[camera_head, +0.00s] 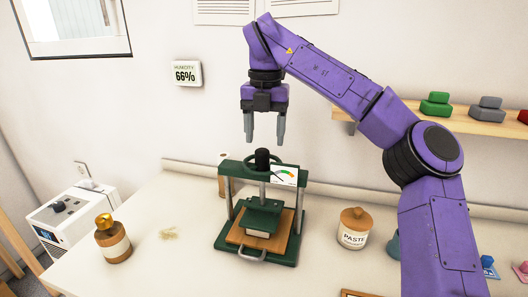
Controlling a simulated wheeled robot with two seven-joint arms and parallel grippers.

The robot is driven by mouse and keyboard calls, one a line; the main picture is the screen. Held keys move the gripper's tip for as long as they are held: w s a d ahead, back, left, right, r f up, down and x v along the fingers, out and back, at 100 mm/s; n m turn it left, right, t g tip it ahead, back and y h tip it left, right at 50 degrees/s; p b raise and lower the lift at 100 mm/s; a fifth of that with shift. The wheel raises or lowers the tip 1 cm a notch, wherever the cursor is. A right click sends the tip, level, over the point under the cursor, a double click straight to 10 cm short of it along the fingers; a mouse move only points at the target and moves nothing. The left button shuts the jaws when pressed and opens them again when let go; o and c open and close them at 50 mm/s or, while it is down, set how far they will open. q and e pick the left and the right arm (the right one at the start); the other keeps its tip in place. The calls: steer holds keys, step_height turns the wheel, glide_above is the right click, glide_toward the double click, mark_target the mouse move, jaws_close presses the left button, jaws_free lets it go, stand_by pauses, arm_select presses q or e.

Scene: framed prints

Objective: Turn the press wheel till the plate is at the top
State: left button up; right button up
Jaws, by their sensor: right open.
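A green press (256,212) stands on the white table. A small gauge card (285,175) sits at the front of the top beam. The green plate (262,215) is low between the posts, close over a pale block on the wooden board (237,238). My right gripper (265,142) hangs from the purple arm, pointing down just above the hub. Its grey fingers are apart and empty. My left gripper is out of the picture.
A paste jar (353,229) stands right of the press. A brown bottle (112,240) stands at the left. A shelf (465,120) with coloured stamps is at the back right. Bare table (170,200) lies left of the press.

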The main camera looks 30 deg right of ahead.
mark_target(262, 150)
steer(key=f, duration=0.1)
steer(key=w+f, duration=0.1)
steer(key=f, duration=0.2)
steer(key=shift+w, duration=0.35)
steer(key=shift+f, duration=0.2)
steer(key=shift+s+r, duration=0.2)
steer(key=shift+s, duration=0.25)
steer(key=shift+w+f, duration=0.1)
steer(key=shift+w, duration=0.05)
steer(key=c, duration=1)
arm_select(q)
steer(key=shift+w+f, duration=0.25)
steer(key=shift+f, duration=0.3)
arm_select(e)
steer(key=shift+c, duration=0.2)
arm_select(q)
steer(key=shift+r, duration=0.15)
